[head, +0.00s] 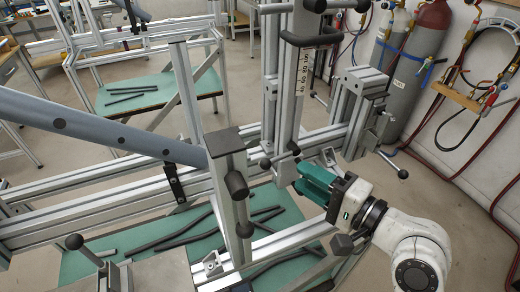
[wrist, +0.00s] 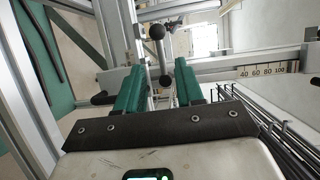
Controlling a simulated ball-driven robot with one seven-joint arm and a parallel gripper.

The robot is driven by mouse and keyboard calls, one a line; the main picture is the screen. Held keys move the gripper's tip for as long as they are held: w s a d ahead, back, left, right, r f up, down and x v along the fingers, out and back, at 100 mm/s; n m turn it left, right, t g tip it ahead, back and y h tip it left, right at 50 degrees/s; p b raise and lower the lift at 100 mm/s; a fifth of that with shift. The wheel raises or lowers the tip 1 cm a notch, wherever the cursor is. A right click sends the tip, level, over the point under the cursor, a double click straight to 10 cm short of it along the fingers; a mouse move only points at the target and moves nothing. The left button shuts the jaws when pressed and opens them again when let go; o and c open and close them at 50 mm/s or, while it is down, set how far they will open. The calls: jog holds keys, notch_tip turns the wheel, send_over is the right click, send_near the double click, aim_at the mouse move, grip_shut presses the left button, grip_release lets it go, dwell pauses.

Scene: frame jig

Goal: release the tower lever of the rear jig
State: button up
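The jig's upright tower (head: 290,90) is an aluminium post with a number scale. Near its lower end is a small lever with black ball knobs (head: 265,163). In the wrist view a lever with a black ball knob (wrist: 155,32) and a thin rod shows between and beyond my fingertips; I cannot tell whether it is the same lever. My gripper (head: 304,178) has green fingers and is just right of the tower's foot. In the wrist view its fingers (wrist: 158,82) are apart, with nothing clamped between them. The lever's pivot is hard to make out.
Aluminium rails (head: 100,205) cross the jig, and a thick blue-grey tube (head: 90,125) slopes in from the left. A nearer post (head: 226,190) stands left of my gripper. Dark bars lie on a green table top (head: 85,264). Gas cylinders (head: 403,62) stand at the right wall.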

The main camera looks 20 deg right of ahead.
aim_at(277, 161)
jog(key=b+x, duration=0.2)
jog(key=x, duration=0.8)
jog(key=shift+w+a, duration=0.1)
jog(key=shift+w, duration=0.2)
grip_shut()
